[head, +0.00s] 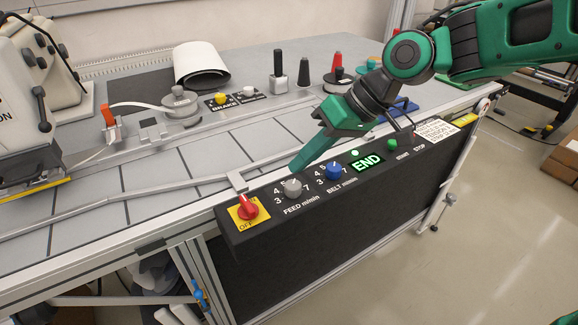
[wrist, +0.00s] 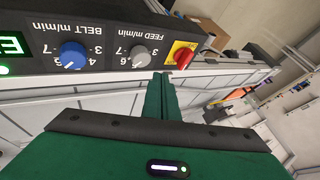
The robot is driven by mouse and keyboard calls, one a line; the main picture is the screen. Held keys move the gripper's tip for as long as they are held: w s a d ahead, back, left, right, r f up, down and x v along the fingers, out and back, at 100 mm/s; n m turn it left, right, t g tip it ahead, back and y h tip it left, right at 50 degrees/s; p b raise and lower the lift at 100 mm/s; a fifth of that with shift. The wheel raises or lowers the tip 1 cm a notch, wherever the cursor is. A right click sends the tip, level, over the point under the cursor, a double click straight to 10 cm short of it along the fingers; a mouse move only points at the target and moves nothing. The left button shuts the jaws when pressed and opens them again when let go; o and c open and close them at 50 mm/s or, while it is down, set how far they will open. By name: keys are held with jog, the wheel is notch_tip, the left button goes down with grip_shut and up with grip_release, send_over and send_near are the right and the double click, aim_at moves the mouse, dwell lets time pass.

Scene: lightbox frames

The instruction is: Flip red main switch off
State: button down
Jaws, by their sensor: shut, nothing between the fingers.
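The red main switch (head: 247,208) is a red rotary knob on a yellow plate at the left end of the black control panel (head: 330,215). The letters OFF show on the plate below the knob. In the wrist view the red knob (wrist: 184,58) is at the upper right, upside down. My gripper (head: 297,166) is shut and empty. Its fingertips are above the grey feed knob (head: 292,188), to the right of the red switch and apart from it. In the wrist view my fingertips (wrist: 167,76) point toward the panel, just left of the red knob.
A blue belt knob (head: 334,171), a lit green END display (head: 367,163) and a green start button (head: 392,145) sit further right on the panel. A grey metal rail (head: 110,199) runs along the table behind it. Floor in front is clear.

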aim_at(248, 208)
jog(key=x, duration=0.8)
jog(key=s+a, duration=0.1)
jog(key=a, duration=0.1)
jog(key=shift+s+a+f, duration=0.2)
jog(key=shift+s+a, duration=0.1)
jog(key=shift+s, duration=0.05)
jog(key=shift+s+a, duration=0.3)
jog(key=shift+a, duration=0.15)
jog(key=shift+a, duration=0.1)
